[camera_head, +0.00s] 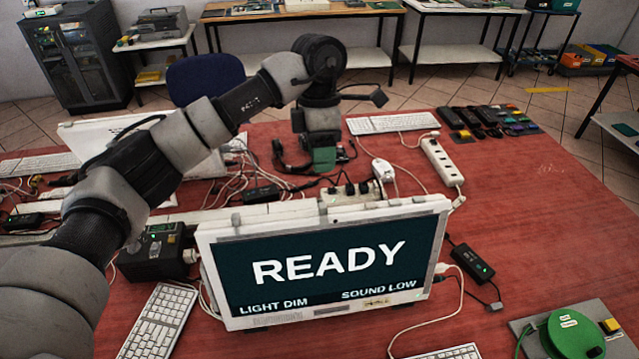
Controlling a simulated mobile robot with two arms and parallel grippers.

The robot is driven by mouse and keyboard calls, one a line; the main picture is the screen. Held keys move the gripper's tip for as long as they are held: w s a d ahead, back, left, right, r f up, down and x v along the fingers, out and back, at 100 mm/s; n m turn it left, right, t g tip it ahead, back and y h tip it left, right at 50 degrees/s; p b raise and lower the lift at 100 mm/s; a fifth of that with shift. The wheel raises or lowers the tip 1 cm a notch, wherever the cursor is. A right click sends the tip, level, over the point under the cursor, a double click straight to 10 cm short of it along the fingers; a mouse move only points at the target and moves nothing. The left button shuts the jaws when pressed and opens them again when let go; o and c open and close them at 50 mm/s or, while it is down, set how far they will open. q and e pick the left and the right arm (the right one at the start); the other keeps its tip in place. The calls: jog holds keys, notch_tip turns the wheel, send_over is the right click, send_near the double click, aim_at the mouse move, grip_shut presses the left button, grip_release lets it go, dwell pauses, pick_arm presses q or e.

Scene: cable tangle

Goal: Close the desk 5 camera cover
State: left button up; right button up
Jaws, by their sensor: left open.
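A white monitor (325,262) stands at the front middle of the red desk. Its screen reads READY, LIGHT DIM and SOUND LOW. A small tab (236,219) shows on its top edge at the left; I cannot tell whether this is the camera cover, and no desk number is readable. My left gripper (304,168) points down behind the monitor, over cables and adapters, apart from the monitor in the picture. It is open, and nothing shows held in it. My right gripper is not in view.
White power strips (441,162) and tangled cables lie behind the monitor. A black box (157,254) stands to its left. Keyboards (160,322) lie in front and behind. A green reel (575,335) is at the front right.

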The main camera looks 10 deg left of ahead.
pick_arm(q)
jog(key=p, duration=0.2)
send_over(323, 205)
jog(key=f, duration=0.2)
jog(key=w+f, duration=0.1)
jog(key=f, duration=0.1)
jog(key=shift+a, duration=0.25)
jog(key=p+x, duration=0.1)
jog(key=x, duration=0.4)
jog(key=shift+w+f, duration=0.15)
jog(key=shift+d+f+p, duration=0.1)
jog(key=shift+f+p, duration=0.2)
jog(key=shift+f, duration=0.15)
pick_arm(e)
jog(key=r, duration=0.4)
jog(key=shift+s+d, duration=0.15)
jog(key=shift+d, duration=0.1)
pick_arm(q)
jog(key=shift+c, duration=0.3)
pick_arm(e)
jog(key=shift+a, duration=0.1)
pick_arm(q)
grip_shut()
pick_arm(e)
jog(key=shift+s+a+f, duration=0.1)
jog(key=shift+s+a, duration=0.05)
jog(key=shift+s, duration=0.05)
